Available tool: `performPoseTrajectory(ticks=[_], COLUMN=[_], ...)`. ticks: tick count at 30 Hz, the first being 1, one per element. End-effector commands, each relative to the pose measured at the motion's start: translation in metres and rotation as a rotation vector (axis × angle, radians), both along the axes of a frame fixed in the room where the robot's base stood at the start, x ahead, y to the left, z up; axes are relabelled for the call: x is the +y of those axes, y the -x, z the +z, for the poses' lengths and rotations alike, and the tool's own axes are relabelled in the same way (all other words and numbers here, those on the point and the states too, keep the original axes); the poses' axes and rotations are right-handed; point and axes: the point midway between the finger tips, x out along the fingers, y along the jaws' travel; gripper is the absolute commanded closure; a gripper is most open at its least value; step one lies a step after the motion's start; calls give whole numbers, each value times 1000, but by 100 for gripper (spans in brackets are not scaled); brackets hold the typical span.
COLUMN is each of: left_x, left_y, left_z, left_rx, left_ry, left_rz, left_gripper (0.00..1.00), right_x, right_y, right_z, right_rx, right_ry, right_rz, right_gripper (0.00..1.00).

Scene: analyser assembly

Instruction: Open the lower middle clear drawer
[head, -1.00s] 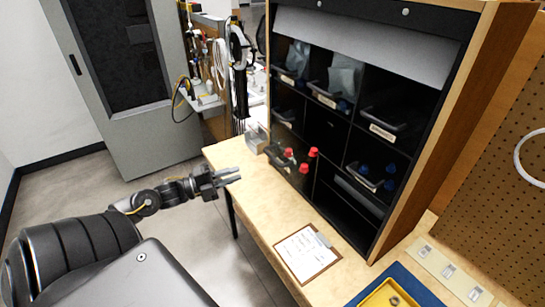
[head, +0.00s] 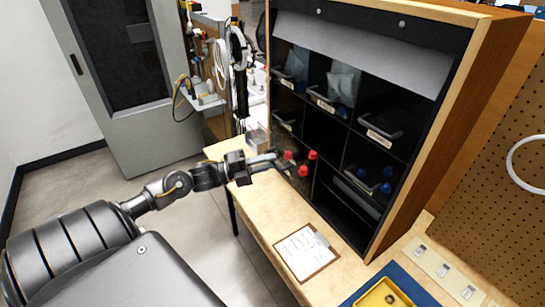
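The dark cabinet (head: 462,60) stands on the wooden bench and has a grid of compartments with clear drawers. In its lower part, towards the left, a clear drawer holds several red-capped items (head: 303,170); its see-through walls are hard to make out. My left gripper (head: 276,160) is just left of the red caps, at the front of that drawer. Its two fingers look apart with nothing clearly between them. I cannot tell whether they touch the drawer. My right gripper is not in view.
A clipboard with paper (head: 305,252) lies on the bench (head: 262,215) in front of the cabinet. A yellow tray (head: 385,294) on a blue mat is at the lower right. Drawers with blue-capped items (head: 385,187) sit right. A pegboard (head: 495,190) stands far right.

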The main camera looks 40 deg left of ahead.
Motion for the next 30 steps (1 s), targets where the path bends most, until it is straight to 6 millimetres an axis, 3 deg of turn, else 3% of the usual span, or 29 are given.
performPoseTrajectory(ticks=[6,14,19,30], left_x=[-10,-11,-11,-14], left_y=[-12,-13,-13,-13], left_z=[3,2,2,1], left_rx=[1,2,2,2], left_ry=[1,1,1,0], left_rz=[-1,-1,-1,-7], left_gripper=[81,81,99,100], right_x=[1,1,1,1], right_y=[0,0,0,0], right_z=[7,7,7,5], right_rx=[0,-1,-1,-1], right_ry=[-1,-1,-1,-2], right_rz=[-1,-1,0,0], right_gripper=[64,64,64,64])
